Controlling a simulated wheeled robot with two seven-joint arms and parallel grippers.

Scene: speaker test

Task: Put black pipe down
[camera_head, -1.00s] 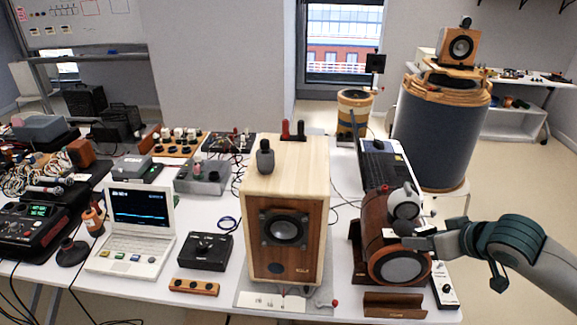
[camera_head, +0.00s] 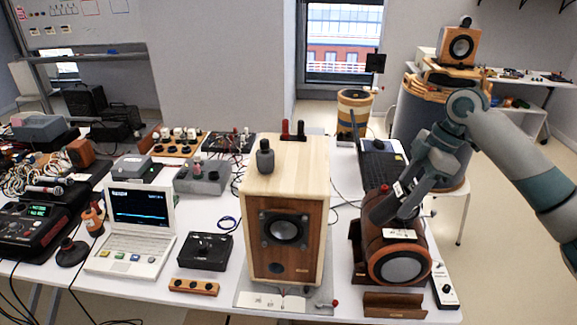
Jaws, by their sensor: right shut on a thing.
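My right gripper (camera_head: 393,216) points down and to the left at the top of a wooden barrel-shaped speaker (camera_head: 425,252). It is shut on a dark piece, which I take to be the black pipe; the fingers mostly hide it and its outline is hard to make out. I cannot tell whether it touches the speaker. The speaker lies on its side in a dark cradle at the table's right end, its grey round face toward me. My left gripper is not in view.
A large wooden box speaker (camera_head: 290,185) stands left of the barrel speaker. A small wooden block (camera_head: 394,304) lies in front and a white control strip (camera_head: 444,287) lies to the right. A black device (camera_head: 382,165) is behind. The white table (camera_head: 345,285) has little free room here.

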